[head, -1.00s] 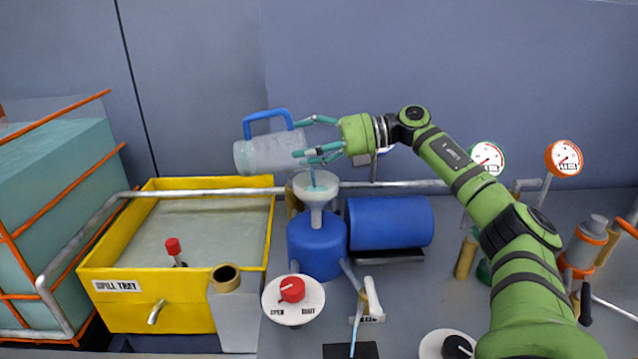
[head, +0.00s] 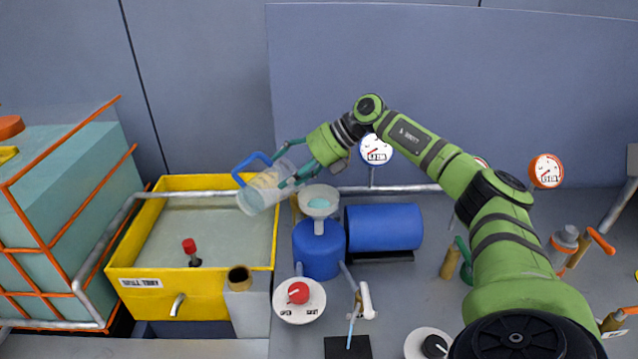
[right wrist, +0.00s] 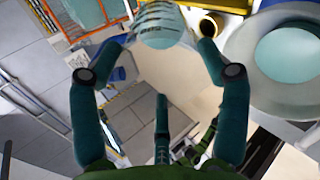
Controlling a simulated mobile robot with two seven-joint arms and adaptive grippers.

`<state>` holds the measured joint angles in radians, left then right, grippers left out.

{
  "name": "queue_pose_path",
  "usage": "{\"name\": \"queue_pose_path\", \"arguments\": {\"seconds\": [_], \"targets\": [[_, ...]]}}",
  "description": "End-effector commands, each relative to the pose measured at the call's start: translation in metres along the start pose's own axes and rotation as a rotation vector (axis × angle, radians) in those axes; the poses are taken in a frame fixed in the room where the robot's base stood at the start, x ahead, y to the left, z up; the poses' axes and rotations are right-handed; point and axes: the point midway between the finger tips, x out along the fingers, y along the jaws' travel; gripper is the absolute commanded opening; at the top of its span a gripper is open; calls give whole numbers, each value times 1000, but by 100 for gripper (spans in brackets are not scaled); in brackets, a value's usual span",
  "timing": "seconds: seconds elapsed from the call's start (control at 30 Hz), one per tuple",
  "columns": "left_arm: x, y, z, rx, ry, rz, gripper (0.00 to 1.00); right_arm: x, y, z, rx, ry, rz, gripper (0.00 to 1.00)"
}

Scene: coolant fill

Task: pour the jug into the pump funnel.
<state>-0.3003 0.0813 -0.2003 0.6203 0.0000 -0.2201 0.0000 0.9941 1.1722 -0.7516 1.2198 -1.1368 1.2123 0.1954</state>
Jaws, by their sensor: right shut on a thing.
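The clear jug (head: 262,192) with a blue handle hangs tilted in the air, left of and above the white funnel (head: 318,200). Its lower end points down and left, over the right side of the yellow tray. My right gripper (head: 290,165) is shut on the jug from its upper right. The jug also shows between the fingers in the right wrist view (right wrist: 160,25). The funnel sits on the blue pump (head: 319,250) and has teal liquid in it, also seen in the right wrist view (right wrist: 290,55). No falling stream shows. My left gripper is out of view.
The yellow spill tray (head: 130,270) stands left of the pump, with a metal pipe (head: 230,191) across it. A blue cylinder (head: 383,228) lies right of the pump. A red knob (head: 298,292) is in front. A gauge (head: 376,149) stands behind the arm.

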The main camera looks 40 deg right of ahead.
Motion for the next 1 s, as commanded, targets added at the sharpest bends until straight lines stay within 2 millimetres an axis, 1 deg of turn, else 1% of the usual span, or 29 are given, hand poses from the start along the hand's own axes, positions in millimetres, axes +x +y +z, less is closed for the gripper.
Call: {"name": "queue_pose_path", "arguments": {"seconds": [0.03,0.5,0.77,0.8,0.87,0.97,1.0], "targets": [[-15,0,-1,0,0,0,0,-4,7,3,-2,10,-24,17],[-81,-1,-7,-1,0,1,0,12,8,3,-2,94,-233,17],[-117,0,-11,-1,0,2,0,33,17,6,-4,150,-376,17],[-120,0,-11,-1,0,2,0,39,17,6,-5,165,-406,17],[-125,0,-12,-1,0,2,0,45,19,7,-6,180,-453,17],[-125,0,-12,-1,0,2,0,57,18,7,-7,209,-526,17],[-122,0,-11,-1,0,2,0,62,17,6,-5,220,-552,17]]}}
